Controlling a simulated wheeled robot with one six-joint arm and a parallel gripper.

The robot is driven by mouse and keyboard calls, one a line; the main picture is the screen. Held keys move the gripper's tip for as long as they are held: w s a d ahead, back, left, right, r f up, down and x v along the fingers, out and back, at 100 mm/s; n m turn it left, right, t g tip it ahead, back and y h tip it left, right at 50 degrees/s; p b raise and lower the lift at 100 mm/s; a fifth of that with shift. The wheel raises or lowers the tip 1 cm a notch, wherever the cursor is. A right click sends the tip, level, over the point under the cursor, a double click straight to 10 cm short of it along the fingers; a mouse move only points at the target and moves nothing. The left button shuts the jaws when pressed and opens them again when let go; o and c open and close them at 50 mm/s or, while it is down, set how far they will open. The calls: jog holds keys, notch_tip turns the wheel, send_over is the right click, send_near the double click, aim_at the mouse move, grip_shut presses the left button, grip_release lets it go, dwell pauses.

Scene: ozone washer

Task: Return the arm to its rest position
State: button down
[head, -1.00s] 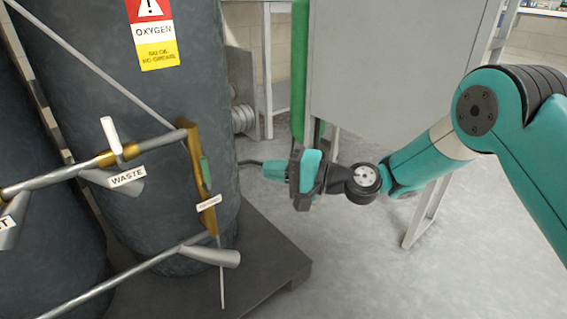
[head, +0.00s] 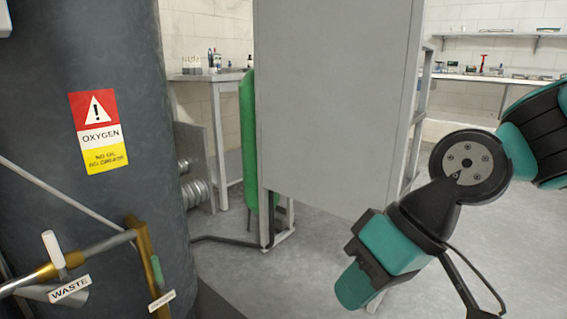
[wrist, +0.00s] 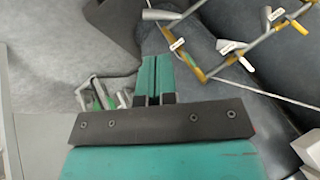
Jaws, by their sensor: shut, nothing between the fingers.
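My arm is in the right part of the head view, bent at a round dark joint, and its teal and black end hangs down and to the left. My gripper (head: 354,286) is at the lower end, in front of the grey cabinet panel and floor. In the wrist view, my gripper (wrist: 154,62) shows two teal fingers pressed together with nothing between them. The fingers are clear of the pipes.
A dark tank (head: 130,210) with an OXYGEN label (head: 99,132) stands at left. Its pipes carry a WASTE tag (head: 69,289). A grey cabinet (head: 335,110) and green cylinder (head: 249,140) stand at centre. Grey floor (head: 235,270) is open.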

jog(key=s+d+h, duration=0.2)
jog(key=s+d, duration=0.5)
notch_tip(320, 180, up, 39)
jog(key=p, duration=3.8)
jog(key=shift+w+a+f+p, duration=0.2)
jog(key=shift+p, duration=0.2)
